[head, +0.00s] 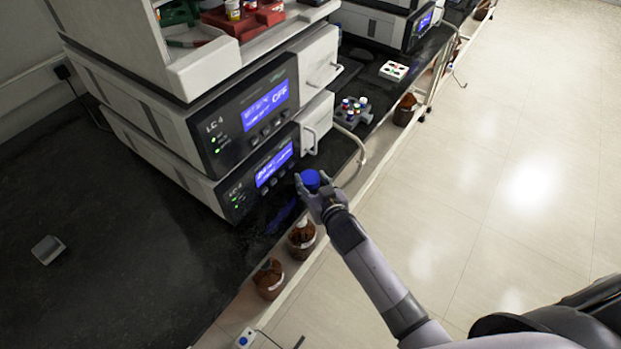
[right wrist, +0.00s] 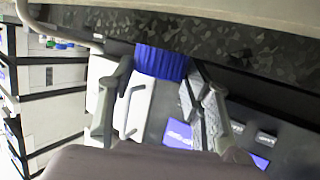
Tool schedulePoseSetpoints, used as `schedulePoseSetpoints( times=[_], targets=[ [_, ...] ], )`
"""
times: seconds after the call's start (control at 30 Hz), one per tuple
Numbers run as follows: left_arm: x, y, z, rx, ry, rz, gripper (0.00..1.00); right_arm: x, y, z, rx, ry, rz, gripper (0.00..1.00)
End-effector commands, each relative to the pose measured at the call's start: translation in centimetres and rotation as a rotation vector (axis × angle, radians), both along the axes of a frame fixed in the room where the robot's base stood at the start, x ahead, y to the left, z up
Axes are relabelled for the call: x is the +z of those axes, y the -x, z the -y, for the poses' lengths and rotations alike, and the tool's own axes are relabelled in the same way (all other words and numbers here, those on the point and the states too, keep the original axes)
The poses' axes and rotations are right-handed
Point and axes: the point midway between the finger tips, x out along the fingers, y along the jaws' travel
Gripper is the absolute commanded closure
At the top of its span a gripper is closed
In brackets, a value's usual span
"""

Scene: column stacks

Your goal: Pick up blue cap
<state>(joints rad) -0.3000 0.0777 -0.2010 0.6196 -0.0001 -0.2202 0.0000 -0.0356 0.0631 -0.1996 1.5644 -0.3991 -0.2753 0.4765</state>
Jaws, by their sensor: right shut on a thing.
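The blue cap (head: 311,179) is held in my right gripper (head: 318,190), near the bench's front edge and in front of the instrument stack. In the right wrist view the ribbed blue cap (right wrist: 161,63) sits between the two fingers of the right gripper (right wrist: 160,80), which is shut on it. Whether the cap touches anything beneath it cannot be told. My left gripper is not in view.
Two stacked instruments (head: 262,113) with lit blue screens stand on the dark bench (head: 130,270). A rack of small vials (head: 352,112) sits farther back. Open floor (head: 500,200) lies to the right.

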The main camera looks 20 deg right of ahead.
Motion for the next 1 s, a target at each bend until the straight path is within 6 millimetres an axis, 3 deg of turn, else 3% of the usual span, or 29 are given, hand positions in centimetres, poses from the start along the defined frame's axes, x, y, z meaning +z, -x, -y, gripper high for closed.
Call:
schedulePoseSetpoints(
  times=[0.2,0.37,0.57,1.0],
  targets=[
    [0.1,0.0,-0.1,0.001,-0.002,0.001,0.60,0.4,0.0,0.0,0.000,0.000,0.000,0.67],
    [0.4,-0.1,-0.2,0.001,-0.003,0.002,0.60,2.1,0.0,0.0,0.001,0.002,0.003,0.67],
    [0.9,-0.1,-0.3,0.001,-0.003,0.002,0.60,6.7,-0.1,0.0,0.002,0.001,0.007,0.67],
    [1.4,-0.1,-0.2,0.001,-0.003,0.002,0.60,19.0,-0.1,0.0,0.000,-0.001,0.008,0.67]
  ],
)
